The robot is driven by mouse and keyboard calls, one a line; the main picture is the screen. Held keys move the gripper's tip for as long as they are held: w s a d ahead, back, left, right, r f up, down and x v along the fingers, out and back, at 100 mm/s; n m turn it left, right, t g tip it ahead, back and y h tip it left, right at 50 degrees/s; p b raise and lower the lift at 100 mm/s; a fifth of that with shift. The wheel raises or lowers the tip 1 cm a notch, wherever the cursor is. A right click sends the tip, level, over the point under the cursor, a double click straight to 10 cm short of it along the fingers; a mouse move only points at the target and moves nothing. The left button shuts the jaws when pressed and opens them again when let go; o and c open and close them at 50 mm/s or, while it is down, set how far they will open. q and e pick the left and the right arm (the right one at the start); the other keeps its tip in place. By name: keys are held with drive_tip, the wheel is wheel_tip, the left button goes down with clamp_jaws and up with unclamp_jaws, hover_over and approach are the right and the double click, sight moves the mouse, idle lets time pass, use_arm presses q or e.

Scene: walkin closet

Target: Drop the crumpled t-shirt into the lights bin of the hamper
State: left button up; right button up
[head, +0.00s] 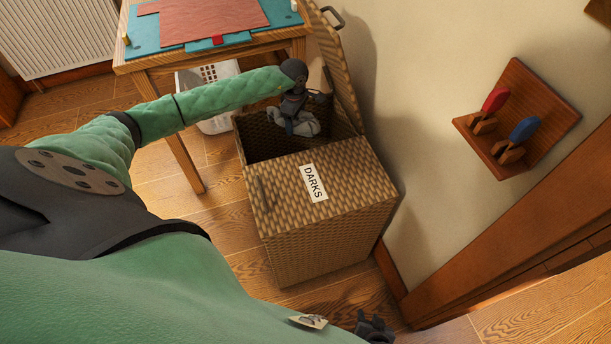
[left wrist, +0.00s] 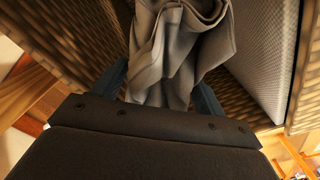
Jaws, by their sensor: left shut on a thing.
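The crumpled t-shirt (head: 303,126) is grey and hangs from my left gripper (head: 298,103), over the open compartment of the wicker hamper (head: 325,240). In the left wrist view the t-shirt (left wrist: 180,45) is bunched between the two fingers of my left gripper (left wrist: 164,88), with wicker walls around it. The open compartment's lid (head: 342,65) stands raised at the back; no label shows on it. The front compartment is shut under a lid with a DARKS label (head: 314,183). My right gripper (head: 374,328) is partly in view at the bottom edge; its fingers are unclear.
A wooden table (head: 140,58) with a teal mat and a reddish sheet stands left of the hamper. A white basket (head: 215,123) is beneath it. A wooden wall rack (head: 540,100) holds a red and a blue item at right. Floor is clear left of the hamper.

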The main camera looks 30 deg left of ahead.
use_arm(q)
drive_tip(key=o, duration=1.1)
drive_tip(key=shift+r, duration=0.1)
wheel_tip(320, 180, up, 8)
drive_tip(key=shift+f, duration=0.2)
